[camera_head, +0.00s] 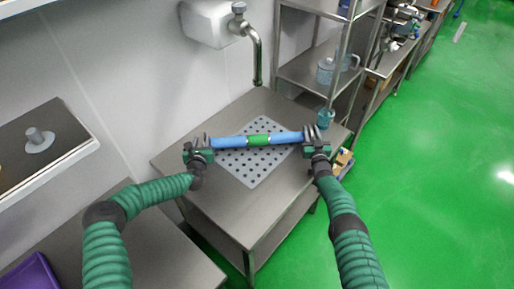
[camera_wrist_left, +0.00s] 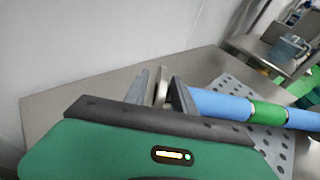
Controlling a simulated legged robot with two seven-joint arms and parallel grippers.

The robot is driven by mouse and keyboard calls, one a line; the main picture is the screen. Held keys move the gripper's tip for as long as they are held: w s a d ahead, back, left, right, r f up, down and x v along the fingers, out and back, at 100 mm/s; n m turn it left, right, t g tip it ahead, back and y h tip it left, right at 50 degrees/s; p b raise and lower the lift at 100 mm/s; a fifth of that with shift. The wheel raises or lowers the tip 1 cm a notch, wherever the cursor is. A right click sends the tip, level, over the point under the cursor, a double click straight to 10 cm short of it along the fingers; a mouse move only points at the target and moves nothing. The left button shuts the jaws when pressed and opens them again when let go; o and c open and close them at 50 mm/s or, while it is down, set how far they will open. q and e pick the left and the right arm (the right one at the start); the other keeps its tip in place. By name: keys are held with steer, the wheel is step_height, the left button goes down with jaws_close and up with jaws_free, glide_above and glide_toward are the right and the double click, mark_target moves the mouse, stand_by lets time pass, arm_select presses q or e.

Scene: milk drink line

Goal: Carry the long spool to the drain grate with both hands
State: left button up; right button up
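The long spool (camera_head: 231,142) is a blue tube with a green middle band. It lies level across the perforated drain grate (camera_head: 252,170) in the head view; whether it touches the grate cannot be told. My left gripper (camera_head: 197,146) is shut on the spool's left end. In the left wrist view, a pale end piece shows between the fingers of the left gripper (camera_wrist_left: 160,92), and the blue tube (camera_wrist_left: 221,105) runs right from them over the grate (camera_wrist_left: 270,143). My right gripper (camera_head: 313,135) is at the right end and looks shut on it; its fingers partly hide that end.
The grate lies on a steel table (camera_head: 222,200). A faucet (camera_head: 257,62) hangs from the wall behind it. Shelves (camera_head: 305,68) with a blue-grey jug (camera_head: 326,71) stand at the back right, and a teal cup (camera_head: 326,117) stands near my right gripper. Green floor is open at right.

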steer(key=shift+s+f, duration=0.2)
steer(key=shift+f, duration=0.3)
steer(key=shift+s+f, duration=0.15)
steer(key=shift+f, duration=0.35)
steer(key=shift+s+r, duration=0.15)
steer(key=shift+s, duration=0.8)
arm_select(q)
steer(key=shift+s+d+r, duration=0.1)
steer(key=shift+s+d, duration=0.05)
steer(key=shift+s, duration=0.25)
arm_select(e)
steer(key=s, duration=0.3)
steer(key=s+r, duration=0.1)
steer(key=shift+s+d, duration=0.3)
steer(key=shift+d, duration=0.1)
steer(key=shift+s+r, duration=0.2)
steer(key=shift+s, duration=0.2)
steer(key=shift+a, duration=0.1)
steer(key=shift+w, duration=0.1)
arm_select(q)
steer(key=shift+s, duration=0.1)
